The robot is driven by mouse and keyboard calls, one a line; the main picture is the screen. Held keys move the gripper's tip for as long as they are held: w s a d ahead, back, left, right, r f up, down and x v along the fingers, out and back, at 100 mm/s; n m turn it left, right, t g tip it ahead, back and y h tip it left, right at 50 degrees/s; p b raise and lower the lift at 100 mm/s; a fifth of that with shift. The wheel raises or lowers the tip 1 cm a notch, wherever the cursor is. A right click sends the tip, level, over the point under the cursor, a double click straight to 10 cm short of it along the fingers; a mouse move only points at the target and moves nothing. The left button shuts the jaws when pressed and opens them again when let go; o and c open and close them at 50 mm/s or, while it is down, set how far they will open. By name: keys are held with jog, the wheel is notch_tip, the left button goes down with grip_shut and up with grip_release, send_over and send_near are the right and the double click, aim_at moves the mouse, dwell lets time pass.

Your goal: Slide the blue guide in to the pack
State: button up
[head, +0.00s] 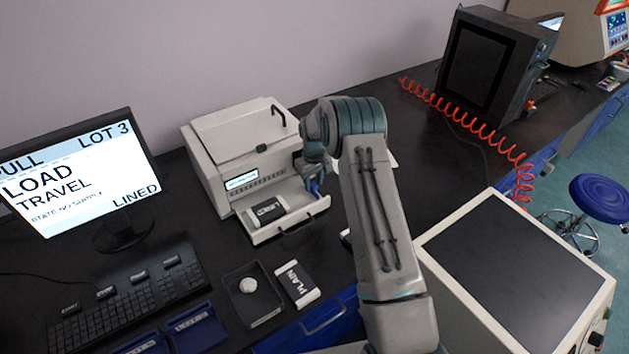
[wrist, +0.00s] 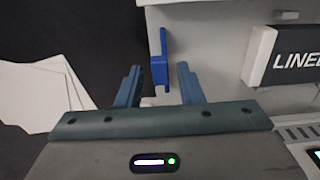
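The blue guide (wrist: 159,68) stands at the edge of the pale tray in the wrist view. In the head view a small blue part (head: 316,187) shows beside my gripper (head: 314,172), mostly covered by my arm. In the wrist view my gripper (wrist: 158,76) is open, with one finger on each side of the guide and gaps visible between. The black and white pack marked LINED (wrist: 288,55) lies to the right of the guide, clearly apart from it. In the head view the pack (head: 268,212) rests on the machine's pulled-out tray (head: 290,222).
The white machine (head: 238,145) stands behind the tray. A pack marked PLAIN (head: 297,284) and a dark dish with a round white piece (head: 248,287) lie in front. White sheets (wrist: 40,90) lie left in the wrist view. A monitor (head: 75,175) and keyboard (head: 130,300) are at left.

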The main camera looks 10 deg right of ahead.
grip_shut()
jog(key=shift+s+a+f, duration=0.1)
jog(key=shift+a, duration=0.2)
jog(key=s+a+b, duration=0.1)
jog(key=a, duration=0.1)
jog(key=s+a+b, duration=0.1)
jog(key=a, duration=0.1)
jog(key=s+a+b, duration=0.1)
jog(key=a, duration=0.2)
jog(key=shift+a+b, duration=0.1)
jog(key=shift+b, duration=0.2)
jog(key=shift+w+d, duration=0.1)
jog(key=shift+d, duration=0.2)
jog(key=shift+o, duration=1.2)
grip_release()
